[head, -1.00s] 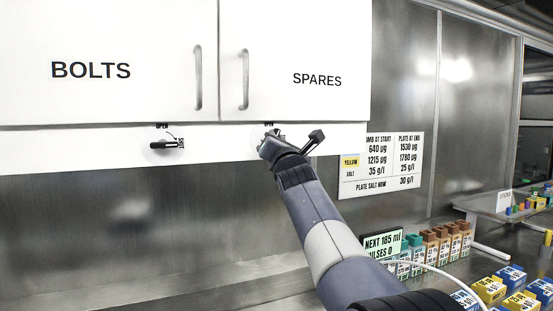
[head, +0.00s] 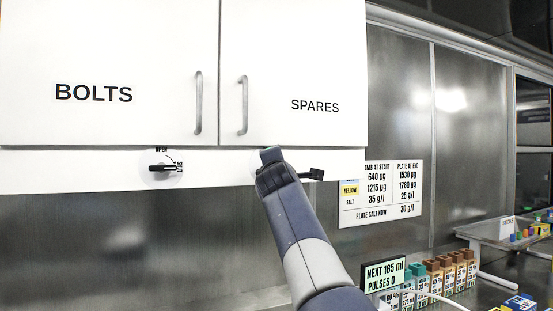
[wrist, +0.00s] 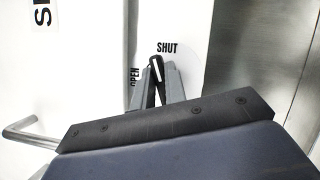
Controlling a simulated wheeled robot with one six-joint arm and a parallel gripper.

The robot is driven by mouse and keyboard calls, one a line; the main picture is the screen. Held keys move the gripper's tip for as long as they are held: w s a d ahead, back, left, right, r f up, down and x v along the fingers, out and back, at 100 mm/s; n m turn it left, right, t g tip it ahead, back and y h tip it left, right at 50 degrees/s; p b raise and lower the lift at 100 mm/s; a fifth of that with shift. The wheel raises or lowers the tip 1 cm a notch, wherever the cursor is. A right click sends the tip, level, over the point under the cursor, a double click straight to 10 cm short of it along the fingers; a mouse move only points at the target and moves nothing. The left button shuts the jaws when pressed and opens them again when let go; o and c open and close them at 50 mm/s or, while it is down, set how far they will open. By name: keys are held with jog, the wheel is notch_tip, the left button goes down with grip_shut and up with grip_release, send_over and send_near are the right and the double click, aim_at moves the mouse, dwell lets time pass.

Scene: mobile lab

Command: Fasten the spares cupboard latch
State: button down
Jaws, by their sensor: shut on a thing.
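The spares cupboard door (head: 300,70) is white, marked SPARES, and looks closed. Its latch lever (wrist: 156,64) is black with a white stripe and shows in the wrist view, with its tip close to the word SHUT. The word OPEN is at the left there, partly covered by a finger. My gripper (wrist: 157,76) has its two grey fingers closed on either side of the lever. In the head view my gripper (head: 270,155) is at the strip below the spares door and hides the latch.
The bolts cupboard door (head: 110,60) is at the left, with its own black latch (head: 162,168) below. Door handles (head: 243,105) stick out near the gripper. A notice (head: 381,193) hangs at the right. A small display (head: 384,274) and several labelled boxes (head: 450,270) are lower right.

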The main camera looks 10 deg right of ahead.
jog(key=shift+w+a+f+m+g+p, duration=0.15)
jog(key=shift+m+g+p, duration=0.25)
jog(key=shift+m+p, duration=0.5)
jog(key=shift+s+d+f+m+g+p, duration=0.1)
jog(key=shift+m+g+p, duration=0.3)
jog(key=shift+m+p, duration=0.5)
jog(key=c, duration=1.6)
grip_release()
jog(key=shift+a, duration=0.1)
jog(key=shift+o, duration=0.8)
jog(key=shift+w, duration=0.1)
jog(key=shift+r, duration=0.1)
jog(key=s+a+b, duration=0.2)
jog(key=s+b, duration=0.1)
jog(key=s, duration=0.7)
jog(key=shift+s+b, duration=0.35)
jog(key=shift+w, duration=0.1)
